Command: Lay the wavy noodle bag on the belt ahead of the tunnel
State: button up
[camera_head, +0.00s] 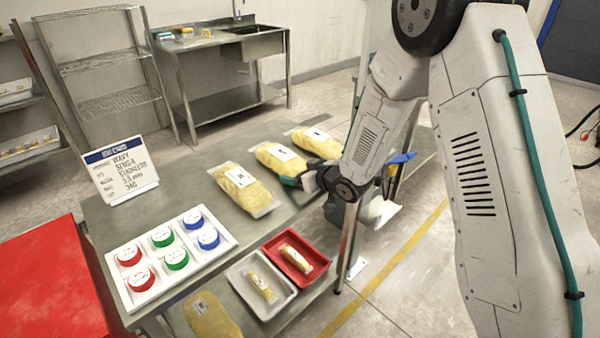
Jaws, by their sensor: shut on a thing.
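Three clear bags of yellow noodles with white labels lie on the grey metal table (190,222): a near bag (262,200), a middle bag (268,154) and a far bag (322,148). Their labels are too small to read, so I cannot tell from print which is wavy. My gripper (291,181) is low at the right end of the middle bag, its teal-tipped jaws shut on that bag as far as I can see. The wrist hides part of the grip. The bag appears flat, at table height. I cannot make out the belt or the tunnel.
A sign card (120,170) reading "WAVY" stands at the table's left. Before it are a white holder (187,274) of red, green and blue pucks, a white tray (240,292) and a red tray (318,258) with small packets, and another noodle bag (212,318).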

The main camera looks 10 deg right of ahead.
jog(key=o, duration=1.3)
jog(key=shift+f, duration=0.1)
jog(key=v, duration=1.2)
jog(key=shift+d, duration=0.1)
